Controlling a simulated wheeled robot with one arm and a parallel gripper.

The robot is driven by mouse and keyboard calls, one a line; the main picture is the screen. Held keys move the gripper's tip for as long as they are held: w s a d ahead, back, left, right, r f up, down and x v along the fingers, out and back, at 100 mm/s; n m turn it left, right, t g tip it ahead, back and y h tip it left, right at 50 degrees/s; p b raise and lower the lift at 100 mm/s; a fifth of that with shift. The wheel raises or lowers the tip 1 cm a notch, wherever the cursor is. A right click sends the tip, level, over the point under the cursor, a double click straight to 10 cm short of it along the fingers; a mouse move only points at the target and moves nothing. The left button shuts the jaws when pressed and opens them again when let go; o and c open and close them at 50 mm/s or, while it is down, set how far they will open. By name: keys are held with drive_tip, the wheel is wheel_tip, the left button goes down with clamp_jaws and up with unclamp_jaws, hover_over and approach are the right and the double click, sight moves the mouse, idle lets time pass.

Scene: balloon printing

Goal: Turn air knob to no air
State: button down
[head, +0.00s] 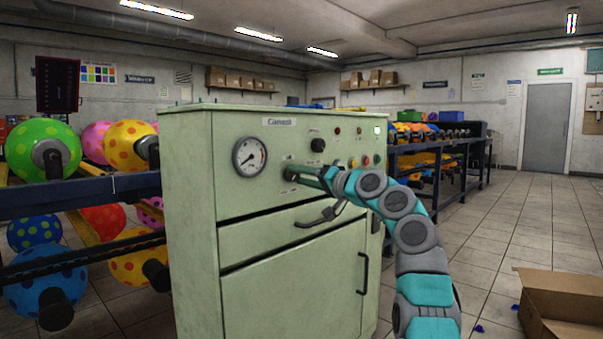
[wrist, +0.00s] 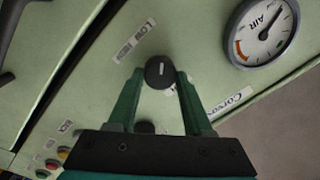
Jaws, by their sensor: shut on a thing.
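The air knob (wrist: 160,71) is a round black dial with a short white mark on its face. It sits on the front of a pale green control cabinet (head: 192,190). In the wrist view my gripper (wrist: 157,82) has its two green fingers on either side of the knob, shut on it. In the head view my gripper (head: 291,172) reaches the panel below and right of the gauge, and the knob is mostly hidden there. A round white gauge (head: 249,157) is marked AIR in the wrist view (wrist: 263,30). A LOW/HIGH label (wrist: 134,40) is beside the knob.
A second black knob (head: 317,145) is above my gripper, with coloured buttons (head: 366,160) to the right. Racks of balloons (head: 80,190) stand left. An open cardboard box (head: 562,300) lies on the floor at right.

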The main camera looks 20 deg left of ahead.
drive_tip(key=shift+n, duration=0.4)
drive_tip(key=shift+c, duration=1.6)
unclamp_jaws()
drive_tip(key=v, duration=0.7)
drive_tip(key=shift+d+b, duration=0.35)
drive_tip(key=shift+b, duration=0.05)
